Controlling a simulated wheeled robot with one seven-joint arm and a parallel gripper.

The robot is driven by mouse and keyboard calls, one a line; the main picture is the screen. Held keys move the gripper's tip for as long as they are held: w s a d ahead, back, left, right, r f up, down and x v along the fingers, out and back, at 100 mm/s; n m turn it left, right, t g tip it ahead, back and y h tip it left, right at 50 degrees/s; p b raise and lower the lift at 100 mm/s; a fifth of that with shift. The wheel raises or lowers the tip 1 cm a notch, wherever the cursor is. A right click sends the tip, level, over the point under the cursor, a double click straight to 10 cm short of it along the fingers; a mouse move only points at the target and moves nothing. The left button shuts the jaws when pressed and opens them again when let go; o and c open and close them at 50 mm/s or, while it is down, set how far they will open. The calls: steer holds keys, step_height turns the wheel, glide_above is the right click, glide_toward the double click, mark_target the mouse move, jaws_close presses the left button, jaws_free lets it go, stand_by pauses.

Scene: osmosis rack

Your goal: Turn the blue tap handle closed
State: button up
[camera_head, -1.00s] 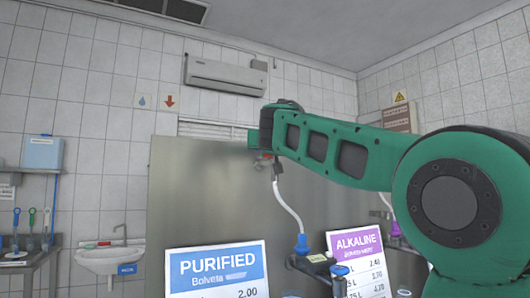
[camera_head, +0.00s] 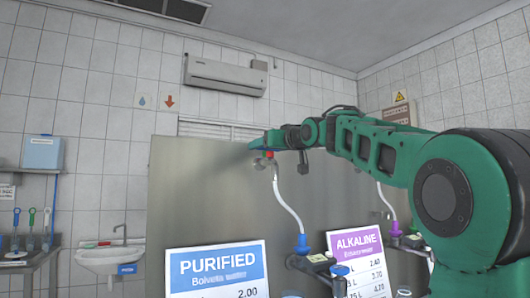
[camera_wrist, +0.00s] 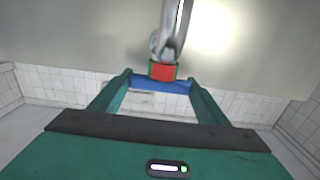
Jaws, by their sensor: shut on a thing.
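The blue tap handle (camera_wrist: 161,86) lies across the gap between my fingertips in the wrist view, just below a red square part of the tap (camera_wrist: 162,72). My gripper (camera_wrist: 158,88) is shut on the handle, one green finger at each end. The metal tap body (camera_wrist: 167,42) rises above it. In the head view my gripper (camera_head: 270,143) reaches the tap (camera_head: 263,163) from the right, near the top of the steel panel. The handle is mostly hidden by my gripper there.
A white hose (camera_head: 289,207) hangs from the tap to a blue nozzle (camera_head: 302,246). A steel panel (camera_head: 200,195) stands behind. The purified sign (camera_head: 217,270) and alkaline sign (camera_head: 355,243) stand below. A second hose (camera_head: 384,200) is right, under my arm.

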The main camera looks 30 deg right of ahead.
steer(key=shift+a, duration=0.1)
stand_by(0.3)
steer(key=o, duration=0.8)
steer(key=s, duration=1)
steer(key=shift+s, duration=0.3)
